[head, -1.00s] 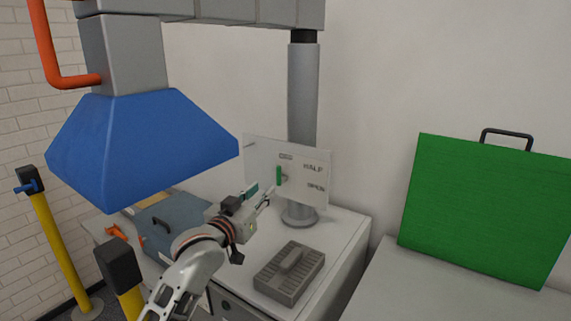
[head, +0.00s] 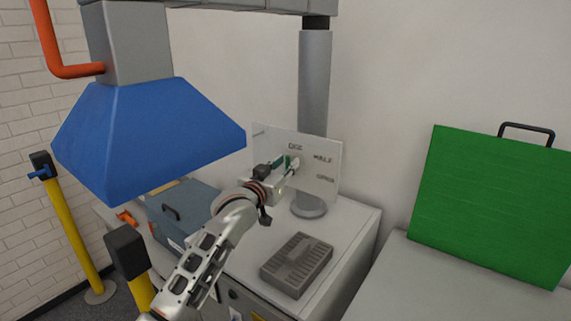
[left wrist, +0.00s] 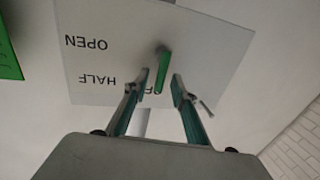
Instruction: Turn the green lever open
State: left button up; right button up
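The green lever (left wrist: 163,68) is on a pale panel (left wrist: 205,45) with the labels OPEN, HALF and a third, partly hidden one. In the left wrist view the panel text is upside down, and the lever's free end points toward the hidden label. My left gripper (left wrist: 160,82) is open, with one finger on each side of the lever's free end. Small gaps seem to show; I cannot tell whether either finger touches it. In the head view my left gripper (head: 294,168) is in front of the panel (head: 320,181) and largely covers the lever. My right gripper is not in view.
A grey ribbed block (head: 297,262) lies on the white cabinet top (head: 345,228). A blue hood (head: 145,135) hangs at the left, with a blue-grey case (head: 180,212) below. A grey pole (head: 314,85) stands behind the panel. A green board (head: 492,205) leans at the right.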

pick_arm(q)
jog(key=shift+w, duration=0.1)
grip_shut()
